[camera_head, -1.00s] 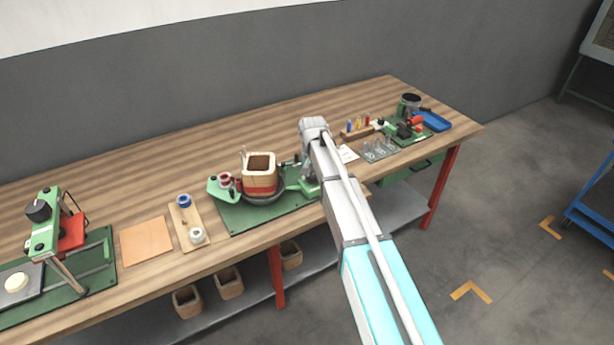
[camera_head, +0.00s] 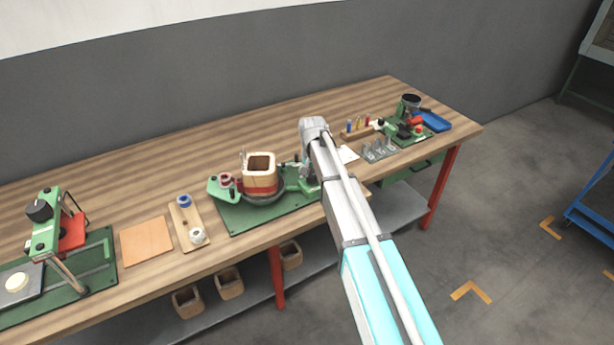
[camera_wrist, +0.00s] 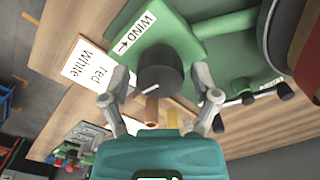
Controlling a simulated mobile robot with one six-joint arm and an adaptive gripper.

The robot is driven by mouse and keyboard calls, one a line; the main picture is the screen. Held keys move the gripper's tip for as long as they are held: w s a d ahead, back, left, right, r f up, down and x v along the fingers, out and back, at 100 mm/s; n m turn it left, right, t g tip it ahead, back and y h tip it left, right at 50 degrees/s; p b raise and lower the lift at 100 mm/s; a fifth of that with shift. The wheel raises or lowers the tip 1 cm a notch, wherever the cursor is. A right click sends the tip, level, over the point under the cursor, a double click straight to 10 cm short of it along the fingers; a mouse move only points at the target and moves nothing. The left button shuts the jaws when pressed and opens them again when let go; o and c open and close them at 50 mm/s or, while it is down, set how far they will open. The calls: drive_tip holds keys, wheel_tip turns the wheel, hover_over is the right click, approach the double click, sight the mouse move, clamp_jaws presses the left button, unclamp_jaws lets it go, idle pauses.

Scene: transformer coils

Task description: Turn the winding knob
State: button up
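The winding knob (camera_wrist: 160,70) is a round black knob with a white line on its face. It sits on a green machine beside a white label (camera_wrist: 145,33) reading WIND with an arrow. My gripper (camera_wrist: 160,78) is open, one finger on each side of the knob, with a small gap visible on both sides. In the head view, my arm hides the knob and gripper. The winding machine (camera_head: 232,217) has a green base and carries a square wooden coil former (camera_head: 260,182) with a red band.
A card (camera_wrist: 87,68) reading red and White lies beside the machine. Dark small handles (camera_wrist: 282,91) stand at the machine's right in the wrist view. A press (camera_head: 42,240) and a spool board (camera_head: 182,232) are farther left. A blue tray (camera_head: 435,122) is at the far right.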

sight(312, 175)
idle(0.4)
wheel_tip(312, 175, up, 14)
drive_tip(key=n+p, duration=0.6)
drive_tip(key=p, duration=0.8)
drive_tip(key=shift+n, duration=0.4)
drive_tip(key=shift+f, duration=0.3)
wheel_tip(312, 175, down, 13)
drive_tip(key=b, duration=1.4)
drive_tip(key=shift+f, duration=0.2)
drive_tip(key=shift+c, duration=0.2)
